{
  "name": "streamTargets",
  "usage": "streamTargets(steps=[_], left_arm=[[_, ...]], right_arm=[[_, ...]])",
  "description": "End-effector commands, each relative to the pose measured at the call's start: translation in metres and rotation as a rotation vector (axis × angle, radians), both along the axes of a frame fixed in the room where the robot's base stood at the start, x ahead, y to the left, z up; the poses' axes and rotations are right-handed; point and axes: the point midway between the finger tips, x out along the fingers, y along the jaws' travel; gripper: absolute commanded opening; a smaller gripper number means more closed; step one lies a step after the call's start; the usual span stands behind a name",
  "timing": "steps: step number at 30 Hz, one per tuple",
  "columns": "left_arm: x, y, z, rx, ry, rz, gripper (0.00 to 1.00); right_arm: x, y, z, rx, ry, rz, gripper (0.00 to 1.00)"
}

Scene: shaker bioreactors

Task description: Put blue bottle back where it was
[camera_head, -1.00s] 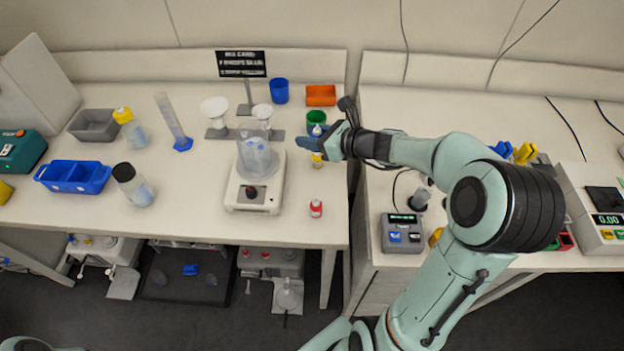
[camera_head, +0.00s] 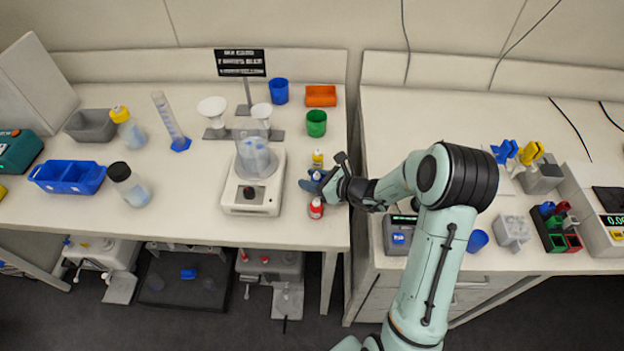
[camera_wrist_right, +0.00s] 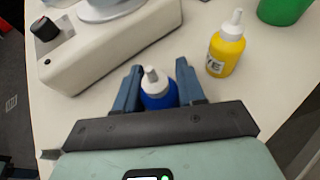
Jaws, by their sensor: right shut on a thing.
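My right gripper (camera_head: 316,183) is over the front right part of the left table, between a yellow bottle (camera_head: 317,158) and a red bottle (camera_head: 316,209). It is shut on the blue bottle (camera_wrist_right: 158,95), which has a pale nozzle and stands between the two blue fingers in the right wrist view (camera_wrist_right: 157,84). In the head view, the bottle is largely hidden by the gripper. The yellow bottle also shows in the wrist view (camera_wrist_right: 227,48), to the right of the fingers. I cannot tell whether the blue bottle touches the table. My left gripper is not in view.
A white stirrer (camera_head: 252,202) bearing a large beaker (camera_head: 255,160) stands just left of the gripper. A green cup (camera_head: 316,123) and an orange tray (camera_head: 320,96) are behind. A grey device (camera_head: 397,238) with a display stands on the right table.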

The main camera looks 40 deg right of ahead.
Motion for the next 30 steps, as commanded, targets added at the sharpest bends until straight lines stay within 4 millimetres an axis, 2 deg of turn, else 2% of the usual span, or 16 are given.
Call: streamTargets(steps=[12,13,15,26,30], left_arm=[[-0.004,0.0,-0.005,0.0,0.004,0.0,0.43],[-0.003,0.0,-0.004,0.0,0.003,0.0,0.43],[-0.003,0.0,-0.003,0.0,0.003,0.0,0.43],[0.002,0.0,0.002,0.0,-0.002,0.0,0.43],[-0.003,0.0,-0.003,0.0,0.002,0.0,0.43]], right_arm=[[0.0,0.0,-0.004,-0.001,0.0,0.0,0.15],[0.0,0.0,-0.003,-0.001,0.0,0.0,0.49],[0.0,0.0,-0.002,-0.001,0.0,0.0,0.65],[0.001,0.0,0.003,0.0,-0.002,0.0,0.65],[-0.017,-0.007,0.008,-0.004,-0.001,-0.003,0.65]])
